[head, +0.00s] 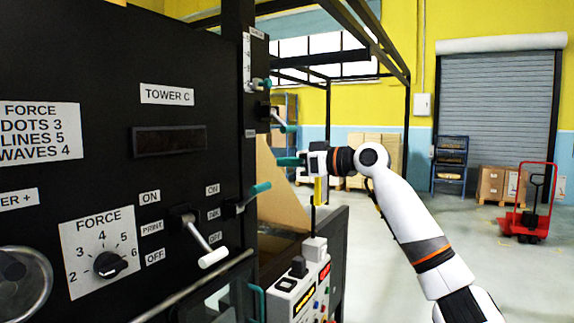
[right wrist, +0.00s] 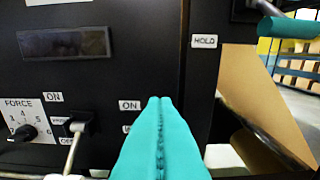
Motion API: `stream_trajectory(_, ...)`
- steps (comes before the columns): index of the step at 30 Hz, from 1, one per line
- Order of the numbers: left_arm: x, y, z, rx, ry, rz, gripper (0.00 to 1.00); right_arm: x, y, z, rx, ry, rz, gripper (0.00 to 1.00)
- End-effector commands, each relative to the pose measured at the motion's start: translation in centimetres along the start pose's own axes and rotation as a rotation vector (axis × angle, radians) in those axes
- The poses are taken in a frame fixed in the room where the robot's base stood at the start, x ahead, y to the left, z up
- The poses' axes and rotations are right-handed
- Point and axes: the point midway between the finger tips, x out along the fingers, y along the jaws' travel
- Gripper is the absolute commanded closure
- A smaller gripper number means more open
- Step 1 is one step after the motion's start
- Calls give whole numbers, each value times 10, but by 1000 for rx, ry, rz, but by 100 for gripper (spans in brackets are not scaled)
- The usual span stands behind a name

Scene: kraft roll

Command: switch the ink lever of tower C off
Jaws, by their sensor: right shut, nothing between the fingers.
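The tower C panel (head: 168,95) is black and fills the left of the head view. Its ink lever (head: 255,193) has a teal handle that tilts up and outward, beside the ON, INK and OFF labels. The PRINT lever (head: 206,249) left of it has a white handle pointing down. My right gripper (head: 288,161) is shut and empty, above and to the right of the ink lever, apart from it in the head view. In the right wrist view its teal fingers (right wrist: 160,105) are pressed together near the ON label; the ink lever is hidden there. My left gripper is not in view.
A FORCE dial (head: 110,264) sits lower left on the panel. Other teal-handled levers (head: 288,128) stick out above and behind. A button box (head: 300,290) stands below my right gripper. A red pallet truck (head: 530,205) stands far right, with open floor before it.

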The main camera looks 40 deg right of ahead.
Motion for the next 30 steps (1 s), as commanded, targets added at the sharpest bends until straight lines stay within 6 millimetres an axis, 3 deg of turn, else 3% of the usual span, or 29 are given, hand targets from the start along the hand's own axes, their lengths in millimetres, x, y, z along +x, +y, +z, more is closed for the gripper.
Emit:
stream_trajectory(11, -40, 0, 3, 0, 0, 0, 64, 81, 2, 5, 2, 2, 3, 100)
stream_trajectory(13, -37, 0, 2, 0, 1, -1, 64, 72, -2, -15, -2, 7, -4, 100)
stream_trajectory(18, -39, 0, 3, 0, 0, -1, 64, 65, -1, -32, -2, 4, -3, 100)
stream_trajectory(30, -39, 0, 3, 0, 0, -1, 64, 63, 0, -38, 0, 1, 0, 100)
